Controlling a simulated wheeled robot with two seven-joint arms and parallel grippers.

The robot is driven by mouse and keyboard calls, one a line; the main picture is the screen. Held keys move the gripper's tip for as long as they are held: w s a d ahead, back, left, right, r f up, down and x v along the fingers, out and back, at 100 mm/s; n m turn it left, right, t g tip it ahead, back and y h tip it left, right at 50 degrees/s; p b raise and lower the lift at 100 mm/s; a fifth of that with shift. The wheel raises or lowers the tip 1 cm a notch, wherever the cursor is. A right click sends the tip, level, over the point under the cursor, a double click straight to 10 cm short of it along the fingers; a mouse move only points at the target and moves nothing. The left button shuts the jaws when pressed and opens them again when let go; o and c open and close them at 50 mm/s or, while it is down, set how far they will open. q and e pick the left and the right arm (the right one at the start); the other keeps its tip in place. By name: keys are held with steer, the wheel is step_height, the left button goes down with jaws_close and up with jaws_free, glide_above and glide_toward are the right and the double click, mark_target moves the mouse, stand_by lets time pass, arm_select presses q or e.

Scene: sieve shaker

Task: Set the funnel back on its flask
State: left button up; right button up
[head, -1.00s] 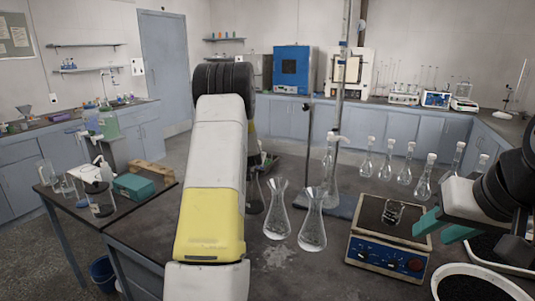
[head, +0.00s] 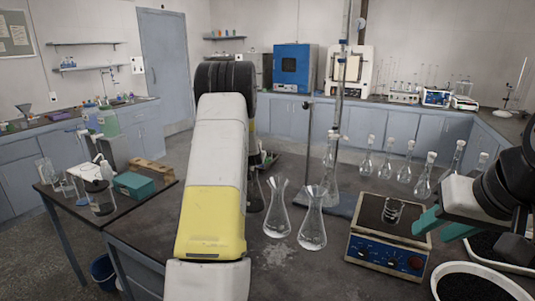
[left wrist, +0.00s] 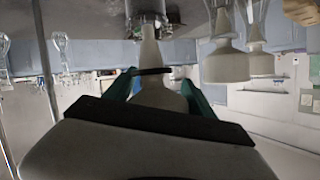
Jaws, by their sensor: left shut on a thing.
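My left gripper (left wrist: 163,88) is shut on a pale funnel (left wrist: 150,54) in the left wrist view, which is upside down. The funnel's narrow stem points to the picture's top, toward clear glassware (left wrist: 147,15). I cannot tell whether the stem is inside that glass. In the head view my left arm hides this gripper and the funnel. Two other pale funnel shapes (left wrist: 224,62) (left wrist: 258,62) show beside it, stems toward glass. Two conical glass flasks with flared tops (head: 277,212) (head: 312,222) stand on the bench. My right gripper (head: 444,228) is open and empty, at the right.
A blue-fronted balance (head: 388,250) with a small glass on it stands right of the flasks. A clamp stand with a tall glass tube (head: 340,95) rises behind them. Several stoppered flasks (head: 405,165) stand farther back. A white-rimmed dark bowl (head: 445,270) is at the front right.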

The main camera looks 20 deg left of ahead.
arm_select(q)
steer(key=shift+f, duration=0.25)
steer(key=shift+f, duration=1.1)
steer(key=shift+f, duration=0.25)
steer(key=shift+f, duration=0.5)
steer(key=shift+f, duration=0.3)
stand_by(1.5)
steer(key=o, duration=1.6)
steer(key=shift+c, duration=0.2)
